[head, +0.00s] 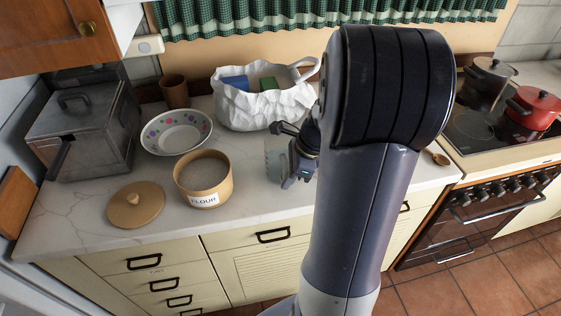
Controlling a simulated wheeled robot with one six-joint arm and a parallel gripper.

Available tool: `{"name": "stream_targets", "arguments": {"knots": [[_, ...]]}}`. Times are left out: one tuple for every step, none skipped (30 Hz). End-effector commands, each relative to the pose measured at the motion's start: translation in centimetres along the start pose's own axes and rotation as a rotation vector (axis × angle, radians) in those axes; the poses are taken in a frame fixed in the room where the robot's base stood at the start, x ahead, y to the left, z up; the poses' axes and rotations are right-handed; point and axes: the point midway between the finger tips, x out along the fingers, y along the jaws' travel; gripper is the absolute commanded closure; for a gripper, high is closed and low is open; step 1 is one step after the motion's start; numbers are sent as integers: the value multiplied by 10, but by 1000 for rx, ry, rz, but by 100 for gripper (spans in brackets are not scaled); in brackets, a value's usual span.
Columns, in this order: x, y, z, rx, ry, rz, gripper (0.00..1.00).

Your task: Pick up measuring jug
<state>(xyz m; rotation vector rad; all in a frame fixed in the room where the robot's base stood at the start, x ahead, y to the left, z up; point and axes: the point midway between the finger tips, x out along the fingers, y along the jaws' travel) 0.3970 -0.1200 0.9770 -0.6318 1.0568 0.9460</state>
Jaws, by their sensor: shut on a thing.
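A pale, see-through measuring jug (274,160) is in the head view at the middle of the counter, right of the flour tub. My gripper (291,172) is at its right side and is shut on it. My arm and the gripper's body hide the right part of the jug. I cannot tell whether the jug's base touches the counter.
A flour tub (203,182) and its round lid (136,205) are to the left. Behind are a dotted bowl (176,132), a brown cup (174,91) and a white bag (262,108). A metal box (85,130) stands far left. A red pot (532,107) is on the stove.

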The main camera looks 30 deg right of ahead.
Motion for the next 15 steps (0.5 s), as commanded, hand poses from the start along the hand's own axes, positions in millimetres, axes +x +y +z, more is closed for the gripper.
{"name": "stream_targets", "arguments": {"knots": [[0,0,0,0,0,-1,100],[0,0,0,0,0,-1,100],[0,0,0,0,0,-1,100],[-1,-1,0,-1,0,-3,100],[-1,-1,0,-1,0,-3,100],[-1,-1,0,-1,0,-3,100],[-1,-1,0,-1,0,-3,100],[-1,-1,0,-1,0,-3,100],[-1,-1,0,-1,0,-3,100],[-2,-1,1,-1,0,-3,100],[-3,-1,1,-1,0,-4,100],[-6,-1,2,-2,0,-5,100],[-8,-1,4,-2,-1,-5,100],[-12,-2,5,-2,-1,-5,100],[-18,-2,8,-2,0,-7,100]]}}
